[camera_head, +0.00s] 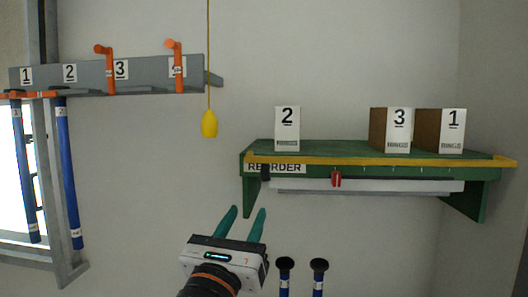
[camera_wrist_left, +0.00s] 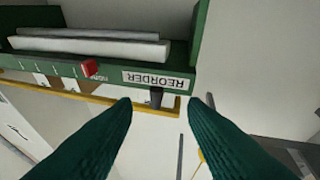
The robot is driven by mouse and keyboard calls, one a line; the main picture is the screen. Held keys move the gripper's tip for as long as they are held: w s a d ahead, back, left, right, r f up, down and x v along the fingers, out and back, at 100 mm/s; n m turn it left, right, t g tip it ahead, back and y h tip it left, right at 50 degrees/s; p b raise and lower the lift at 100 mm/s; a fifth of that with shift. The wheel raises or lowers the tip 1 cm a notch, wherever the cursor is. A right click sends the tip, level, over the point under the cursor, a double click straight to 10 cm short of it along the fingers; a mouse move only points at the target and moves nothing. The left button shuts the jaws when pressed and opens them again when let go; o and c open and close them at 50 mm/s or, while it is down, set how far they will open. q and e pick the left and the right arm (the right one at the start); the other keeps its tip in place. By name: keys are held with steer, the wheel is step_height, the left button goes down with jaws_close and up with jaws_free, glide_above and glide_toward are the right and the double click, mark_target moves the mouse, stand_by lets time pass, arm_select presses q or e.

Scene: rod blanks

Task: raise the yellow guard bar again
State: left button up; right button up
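The yellow guard bar (camera_head: 350,161) runs lengthwise along the front of the green shelf (camera_head: 475,175), near its top edge and roughly level. It also shows in the left wrist view (camera_wrist_left: 95,97). My left gripper (camera_head: 248,209) is open and empty, below and in front of that end. My right gripper is not in view.
Boxes numbered 2 (camera_head: 287,128), 3 (camera_head: 398,130) and 1 (camera_head: 450,130) stand on the shelf. A red slider (camera_head: 336,179) sits on its front. A yellow pull (camera_head: 209,123) hangs left. Blue rods hang on the left rack; two black-topped rods (camera_head: 285,264) stand below.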

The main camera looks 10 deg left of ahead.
mark_target(263, 174)
arm_select(q)
steer(key=shift+m, duration=0.4)
steer(key=p+x, duration=0.1)
steer(key=x, duration=0.2)
steer(key=r+p+x, duration=0.1)
steer(key=p+x, duration=0.1)
steer(key=x, duration=0.2)
steer(key=r+p+x, duration=0.1)
steer(key=p+x, duration=0.1)
steer(key=x, duration=0.1)
steer(key=shift+s+d, duration=0.1)
steer(key=shift+d, duration=0.15)
steer(key=shift+w+d+p, duration=0.1)
steer(key=shift+w+p, duration=0.25)
steer(key=shift+w, duration=0.1)
jaws_close()
